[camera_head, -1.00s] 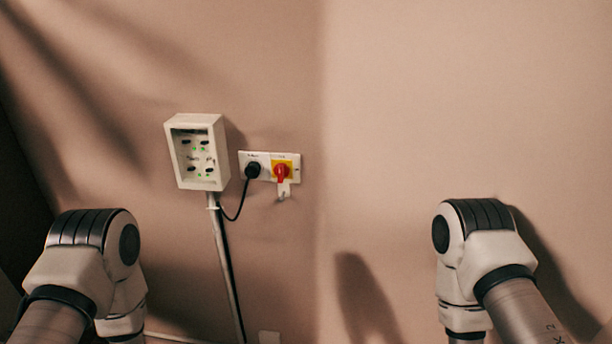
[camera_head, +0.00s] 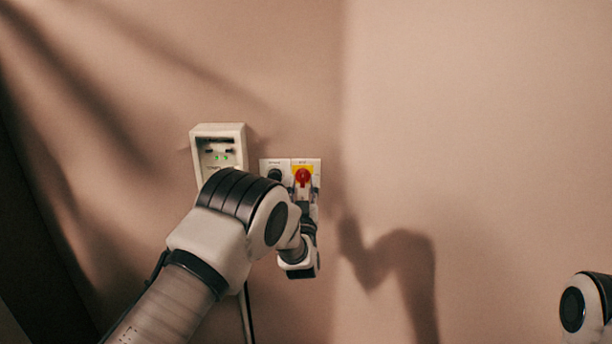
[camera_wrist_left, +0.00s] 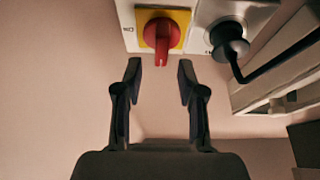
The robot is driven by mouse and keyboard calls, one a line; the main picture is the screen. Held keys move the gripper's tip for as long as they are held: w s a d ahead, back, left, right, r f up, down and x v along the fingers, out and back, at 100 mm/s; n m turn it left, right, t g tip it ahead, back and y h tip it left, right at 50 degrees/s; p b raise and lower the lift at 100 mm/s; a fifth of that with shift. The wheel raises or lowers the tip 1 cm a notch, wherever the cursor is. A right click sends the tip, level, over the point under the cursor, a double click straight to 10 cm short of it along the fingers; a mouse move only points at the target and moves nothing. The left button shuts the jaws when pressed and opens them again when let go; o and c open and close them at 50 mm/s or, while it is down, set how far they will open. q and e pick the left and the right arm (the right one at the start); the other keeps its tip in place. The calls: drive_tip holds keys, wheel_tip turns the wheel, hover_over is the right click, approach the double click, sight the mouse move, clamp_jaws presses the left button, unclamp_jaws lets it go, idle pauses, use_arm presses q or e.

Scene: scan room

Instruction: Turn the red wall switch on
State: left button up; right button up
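The red switch (camera_head: 302,176) is a rotary knob on a yellow square, on a white wall plate (camera_head: 318,163). In the left wrist view the red knob (camera_wrist_left: 162,38) shows with its handle pointing down in the picture. My left gripper (camera_wrist_left: 158,72) is open, its two fingers apart on either side below the knob, with nothing between them. In the head view the left gripper (camera_head: 305,196) is just below the switch, partly hidden by my arm. I cannot tell if it touches the knob. My right gripper is out of view; only part of that arm shows at the right edge.
A pale box (camera_head: 220,140) with green lights is on the wall to the left. The wall to the right is bare.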

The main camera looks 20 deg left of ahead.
sight(303, 178)
use_arm(q)
drive_tip(key=shift+x, duration=1.2)
drive_tip(key=shift+w, duration=0.2)
drive_tip(key=shift+s+a+r, duration=0.1)
clamp_jaws()
